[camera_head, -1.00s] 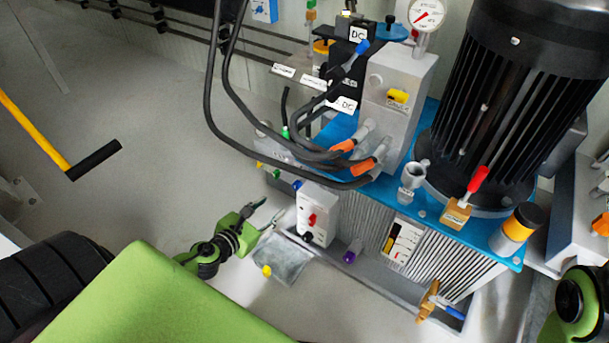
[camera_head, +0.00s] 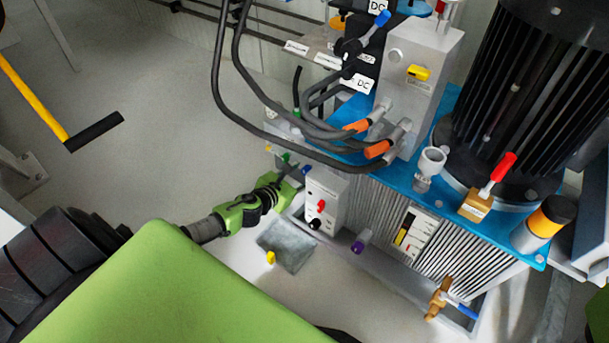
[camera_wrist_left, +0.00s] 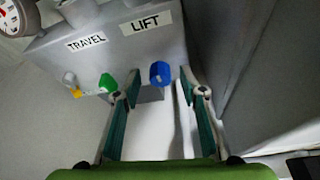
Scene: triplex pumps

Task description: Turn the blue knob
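The blue knob (camera_wrist_left: 160,73) sits under the LIFT label on a grey block (camera_wrist_left: 100,45) in the left wrist view. It lies between the fingertips of my left gripper (camera_wrist_left: 160,82), with a visible gap on each side. The fingers are open and hold nothing. My right gripper is out of sight.
A green knob (camera_wrist_left: 108,83) and a yellow one (camera_wrist_left: 73,87) sit left of the blue knob, near the TRAVEL label. A white box (camera_head: 325,200) with red and black knobs stands close to the left gripper. Black hoses (camera_head: 255,125) hang above.

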